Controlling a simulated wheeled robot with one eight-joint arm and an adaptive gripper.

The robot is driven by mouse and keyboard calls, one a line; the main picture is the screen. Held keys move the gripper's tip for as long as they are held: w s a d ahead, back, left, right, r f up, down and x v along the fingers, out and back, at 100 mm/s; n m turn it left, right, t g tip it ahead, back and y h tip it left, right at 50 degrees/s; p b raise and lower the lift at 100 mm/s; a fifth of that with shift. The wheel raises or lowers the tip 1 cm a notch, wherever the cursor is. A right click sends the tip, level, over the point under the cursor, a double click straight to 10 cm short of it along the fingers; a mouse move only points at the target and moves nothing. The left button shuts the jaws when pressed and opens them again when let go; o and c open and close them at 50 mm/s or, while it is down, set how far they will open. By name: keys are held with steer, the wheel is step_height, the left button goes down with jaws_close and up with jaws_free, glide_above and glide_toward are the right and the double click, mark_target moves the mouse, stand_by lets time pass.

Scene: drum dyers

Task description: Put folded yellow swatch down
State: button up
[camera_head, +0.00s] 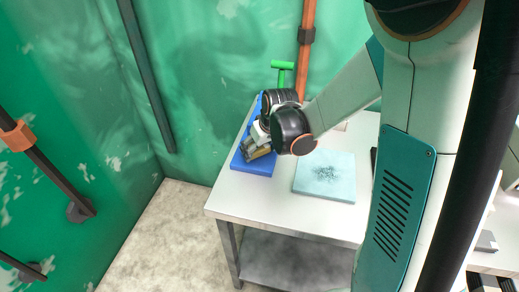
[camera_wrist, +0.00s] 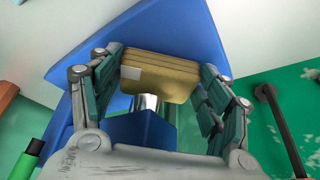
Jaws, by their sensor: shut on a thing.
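The folded yellow swatch (camera_wrist: 165,72) is a thick, layered mustard block with a small white patch on its left end. My gripper (camera_wrist: 158,88) is shut on it, with one finger at each end of the swatch in the wrist view. In the head view the swatch (camera_head: 260,154) shows at the tip of my gripper (camera_head: 256,147), over the blue base (camera_head: 240,163) on the left of the white table (camera_head: 280,200). I cannot tell whether the swatch touches the base. The arm hides part of the base.
A metal post (camera_wrist: 146,103) and a blue block (camera_wrist: 140,130) show close to the swatch. A green T-shaped handle (camera_head: 282,66) rises behind my gripper. A pale blue square (camera_head: 322,188) with a dark splotch lies to the right on the table. Green walls stand behind and left.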

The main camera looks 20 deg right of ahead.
steer(key=shift+f, duration=0.15)
steer(key=o, duration=1)
steer(key=shift+r, duration=0.45)
steer(key=a+p+v, duration=0.1)
steer(key=p+v, duration=0.3)
steer(key=v, duration=0.7)
steer(key=s+r+m+t, duration=0.1)
steer(key=s+r, duration=0.4)
steer(key=s, duration=0.3)
steer(key=s+a+r+m+t, duration=0.1)
steer(key=s+r, duration=0.3)
steer(key=s, duration=0.5)
steer(key=shift+s+r+t+h, duration=0.25)
steer(key=shift+r+t+h, duration=0.05)
steer(key=shift+r+h, duration=0.1)
